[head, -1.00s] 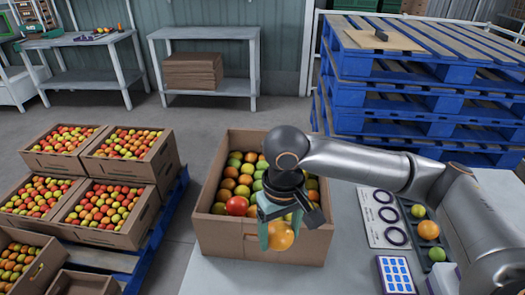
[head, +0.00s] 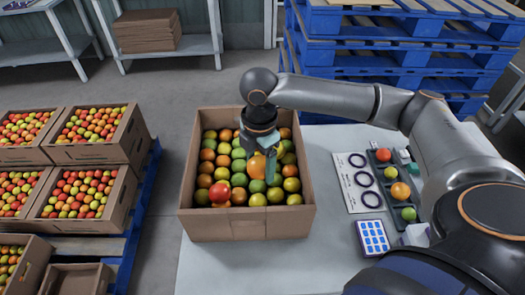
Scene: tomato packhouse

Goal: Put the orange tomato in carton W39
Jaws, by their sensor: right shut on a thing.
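My right gripper (head: 264,172) has its teal fingers shut on an orange tomato (head: 256,167). It holds the tomato over the open cardboard carton (head: 246,227) in the middle of the view, which is filled with green, orange and yellowish tomatoes. A red tomato (head: 220,191) lies among them near the front left. The fingers hide part of the held tomato, and I cannot tell whether it touches the tomatoes below. No W39 marking is readable on the carton. My left gripper is not in view.
On the grey table (head: 325,245) right of the carton are a card with dark rings (head: 364,179), a dark tray (head: 384,168) of several tomatoes and a blue-and-white keypad (head: 373,237). Filled cartons (head: 115,157) stand at left. Blue pallets (head: 360,70) are stacked behind.

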